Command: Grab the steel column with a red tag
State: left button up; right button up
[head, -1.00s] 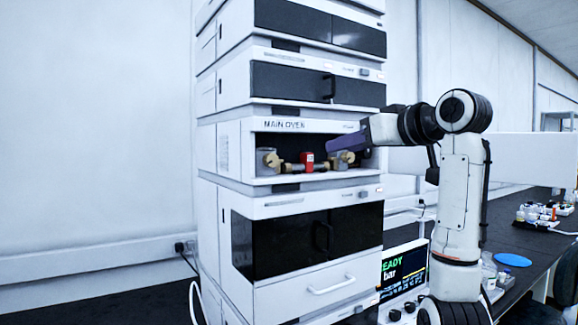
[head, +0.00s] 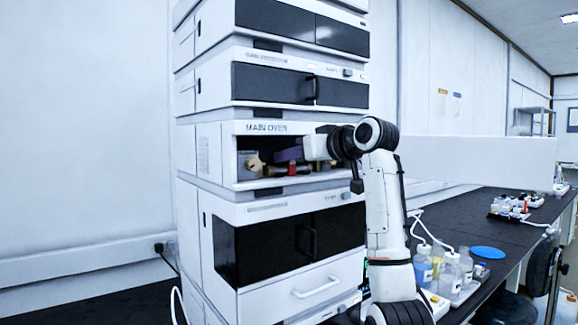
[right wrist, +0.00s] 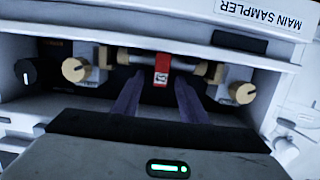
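The steel column (right wrist: 140,58) lies horizontally between two end fittings with tan knobs inside the open MAIN OVEN compartment. Its red tag (right wrist: 161,70) sits at mid-length; the tag also shows in the head view (head: 292,168). My right gripper (right wrist: 158,82) points into the compartment, its two purple fingers apart on either side of the tag. It is open, and I cannot tell whether the fingers reach around the column. In the head view the right gripper (head: 289,155) is inside the oven, above the tag, partly covering the compartment. My left gripper is out of view.
The instrument stack (head: 275,200) has dark-doored modules above and below the oven (head: 226,160). The oven's frame surrounds the gripper closely. On the right, a dark bench (head: 462,215) holds several bottles (head: 440,268) and a blue disc (head: 488,252).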

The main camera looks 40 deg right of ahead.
grip_shut()
jog(key=shift+r, duration=0.1)
